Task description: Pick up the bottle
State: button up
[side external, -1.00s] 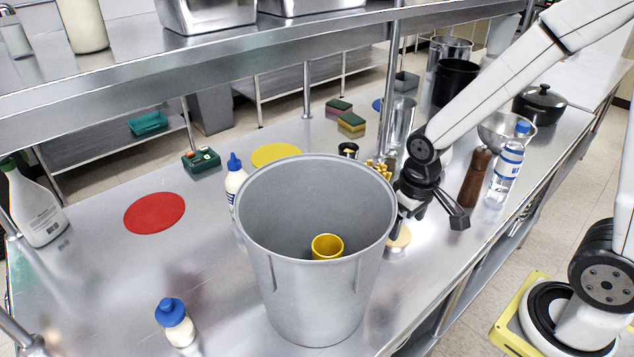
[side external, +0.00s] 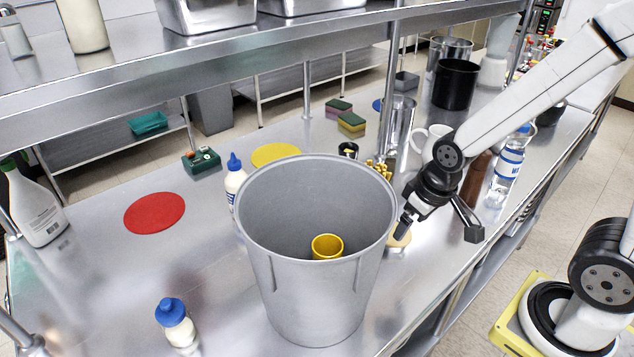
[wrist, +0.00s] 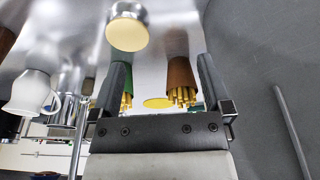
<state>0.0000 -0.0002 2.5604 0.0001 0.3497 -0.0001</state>
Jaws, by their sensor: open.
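Several bottles show in the side view. A clear water bottle (side external: 508,167) with a blue cap and blue-white label stands upright at right, beyond my gripper (side external: 438,224). A white squeeze bottle (side external: 235,182) with a blue cap stands behind the bin. A small cream bottle (side external: 177,326) with a blue cap is at the front left. A white bottle (side external: 38,210) with a green top is at the far left. My gripper is open and empty, right of the bin's rim. No bottle is clear in the wrist view, where the open fingers (wrist: 162,75) show.
A large grey bin (side external: 318,270) with a yellow cup (side external: 327,246) inside stands close by my gripper. A brown mill (side external: 474,180) stands left of the water bottle, partly hidden by my arm. A white mug (side external: 432,142) is behind my wrist. Counter around the red disc (side external: 154,213) is clear.

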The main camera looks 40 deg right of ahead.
jog(key=shift+c, duration=0.7)
